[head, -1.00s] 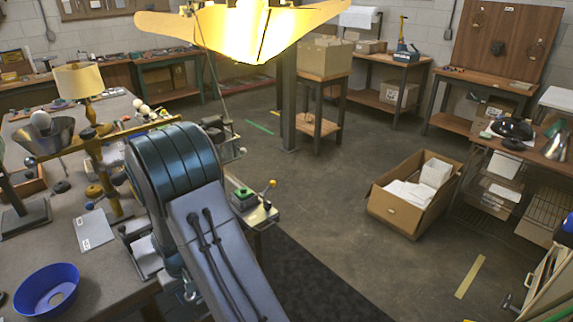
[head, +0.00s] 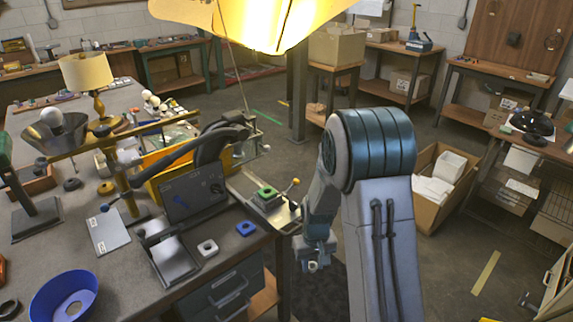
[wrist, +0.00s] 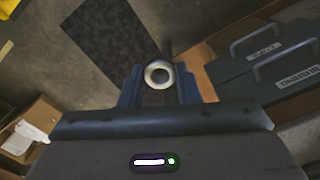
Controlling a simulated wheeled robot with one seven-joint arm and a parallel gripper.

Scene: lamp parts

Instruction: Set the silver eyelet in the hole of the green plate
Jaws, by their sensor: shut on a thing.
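The silver eyelet (wrist: 158,73) is a small shiny ring between my gripper's fingertips in the wrist view, its opening facing the camera. My gripper (head: 316,262) is shut on it and hangs beyond the bench's right edge, over the floor; the eyelet is too small there to make out clearly. The green plate (head: 265,191) is a small square piece with a dark hole in its middle. It sits on a metal fixture (head: 272,208) at the bench corner, up and left of my gripper and apart from it. The plate is not seen in the wrist view.
A lever with an orange knob (head: 294,182) stands beside the green plate. A white square piece (head: 208,248) and a blue one (head: 245,228) lie on the bench. A dark panel (head: 193,195) stands behind them. Grey drawers (wrist: 265,65) with handles are beside my gripper.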

